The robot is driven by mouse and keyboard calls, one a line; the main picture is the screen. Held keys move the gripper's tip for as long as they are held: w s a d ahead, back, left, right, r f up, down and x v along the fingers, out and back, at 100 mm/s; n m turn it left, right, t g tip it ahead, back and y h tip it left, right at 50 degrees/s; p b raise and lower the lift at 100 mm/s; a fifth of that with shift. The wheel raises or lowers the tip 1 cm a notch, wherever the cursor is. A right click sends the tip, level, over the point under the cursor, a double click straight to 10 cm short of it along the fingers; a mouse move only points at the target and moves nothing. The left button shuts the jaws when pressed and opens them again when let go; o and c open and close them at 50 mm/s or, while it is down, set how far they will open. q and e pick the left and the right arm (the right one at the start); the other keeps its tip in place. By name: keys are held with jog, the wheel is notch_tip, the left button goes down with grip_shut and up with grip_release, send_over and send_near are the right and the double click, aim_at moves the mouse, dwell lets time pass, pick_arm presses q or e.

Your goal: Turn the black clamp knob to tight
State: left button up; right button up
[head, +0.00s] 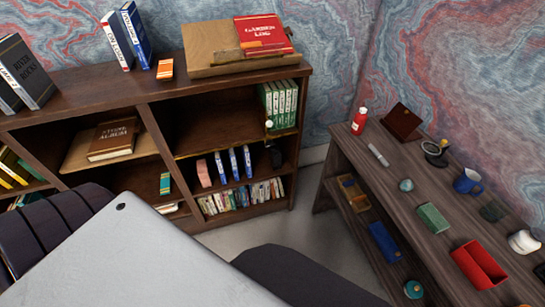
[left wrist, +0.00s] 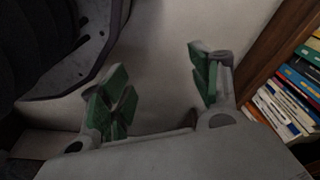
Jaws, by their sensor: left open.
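A small black object (head: 275,154) sits at the right end of the bookcase's middle level, below a small pale ball (head: 268,124). It may be the clamp with its knob, but it is too small to tell, and its setting cannot be read. My left gripper (left wrist: 160,92) shows in the left wrist view with its two green-padded fingers wide apart and nothing between them. Pale floor lies beyond the fingers, and no clamp shows in that view. My right gripper is in neither view.
A dark wooden bookcase (head: 305,72) holds books and boxes; a row of its books (left wrist: 285,105) shows at the right of the left wrist view. A wooden desk (head: 385,180) at the right carries a red bottle (head: 359,122), blue mug (head: 467,182) and open red box (head: 478,266).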

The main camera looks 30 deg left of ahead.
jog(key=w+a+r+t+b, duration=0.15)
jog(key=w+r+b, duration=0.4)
jog(key=b, duration=1.25)
pick_arm(q)
jog(key=w+a+r+n+t+y+b, duration=0.1)
jog(key=w+r+t+y+b, duration=0.15)
jog(key=w+r, duration=0.45)
jog(key=w+a+r+n+t+y+b, duration=0.1)
jog(key=w+r+n+b, duration=0.3)
jog(key=w, duration=0.6)
jog(key=w+a+r+n+t+y+b, duration=0.1)
jog(key=w+r+y, duration=0.4)
jog(key=r, duration=0.7)
jog(key=w+a+r+n+t+y+b, duration=0.1)
jog(key=w+a+r+n+t+y, duration=0.2)
jog(key=r, duration=1)
jog(key=w+n+t+y, duration=0.2)
jog(key=w+n, duration=0.1)
jog(key=w, duration=0.1)
jog(key=shift+w+a+b, duration=0.15)
jog(key=shift+b, duration=0.25)
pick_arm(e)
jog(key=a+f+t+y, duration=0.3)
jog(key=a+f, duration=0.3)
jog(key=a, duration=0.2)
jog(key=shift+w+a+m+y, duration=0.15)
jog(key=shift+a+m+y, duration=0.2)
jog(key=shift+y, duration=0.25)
